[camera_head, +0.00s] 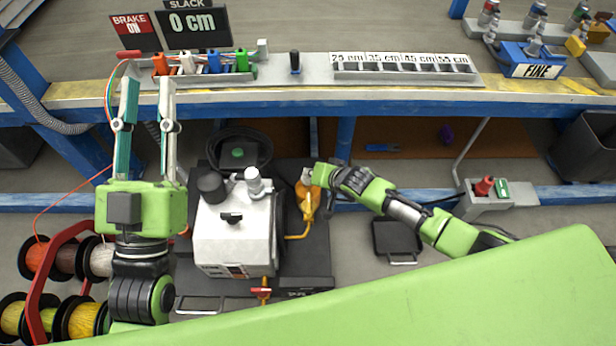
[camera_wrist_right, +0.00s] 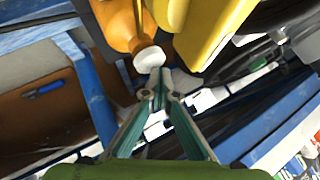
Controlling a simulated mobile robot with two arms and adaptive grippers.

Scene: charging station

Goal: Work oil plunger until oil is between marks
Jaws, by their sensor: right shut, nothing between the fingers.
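A grey-white machine (camera_head: 235,240) stands on a dark base, with black and white knobs on top. An orange-yellow oil unit (camera_head: 304,208) is at its right side. In the right wrist view the unit shows as an orange cylinder (camera_wrist_right: 118,22) with a white round end (camera_wrist_right: 149,59), beside a yellow part (camera_wrist_right: 208,30). My right gripper (camera_wrist_right: 160,76) is shut and empty, its tips just below the white end; I cannot tell whether they touch. The oil level and marks cannot be made out.
A bench (camera_head: 420,98) runs across the back, with a labelled grey rack (camera_head: 400,80) and coloured levers (camera_head: 200,66). Cable spools (camera_head: 80,258) stand at the left. A red-buttoned box (camera_head: 484,190) is at the right.

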